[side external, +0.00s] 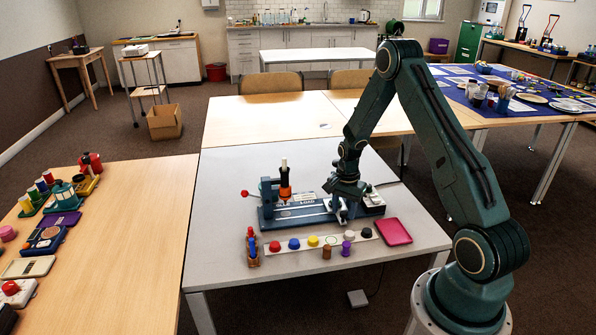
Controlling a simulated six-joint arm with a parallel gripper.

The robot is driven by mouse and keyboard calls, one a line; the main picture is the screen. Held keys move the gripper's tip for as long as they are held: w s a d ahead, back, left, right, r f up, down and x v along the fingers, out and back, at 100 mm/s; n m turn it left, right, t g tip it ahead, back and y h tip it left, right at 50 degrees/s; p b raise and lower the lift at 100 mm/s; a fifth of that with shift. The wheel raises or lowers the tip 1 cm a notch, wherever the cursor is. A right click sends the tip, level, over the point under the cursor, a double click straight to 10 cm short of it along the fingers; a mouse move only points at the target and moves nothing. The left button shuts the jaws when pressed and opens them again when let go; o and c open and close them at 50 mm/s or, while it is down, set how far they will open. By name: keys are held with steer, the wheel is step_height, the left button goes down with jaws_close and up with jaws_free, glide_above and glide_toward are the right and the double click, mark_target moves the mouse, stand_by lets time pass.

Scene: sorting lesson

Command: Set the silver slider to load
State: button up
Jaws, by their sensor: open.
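A blue-grey bench device (298,216) stands on the light table, with a track along it and a label that reads LOAD left of its middle. A silver slider (342,212) sits on the right part of the track, right of the LOAD label. My gripper (340,202) points down at the slider and is open. Its fingers partly hide the slider, and I cannot tell whether they touch it. An orange, black and white upright tool (285,180) stands at the device's left part. A red-knobbed lever (246,193) sticks out at its left end.
In front lies a pale strip (264,250) with several coloured round pieces. A brown peg (326,252) and a purple peg (346,249) stand before it. The table's front left is clear.

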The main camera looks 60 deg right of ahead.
steer(key=shift+f, duration=0.3)
steer(key=shift+c, duration=0.2)
jaws_close()
steer(key=shift+w+a, duration=3.05)
steer(key=shift+o, duration=0.2)
jaws_free()
steer(key=shift+r, duration=0.1)
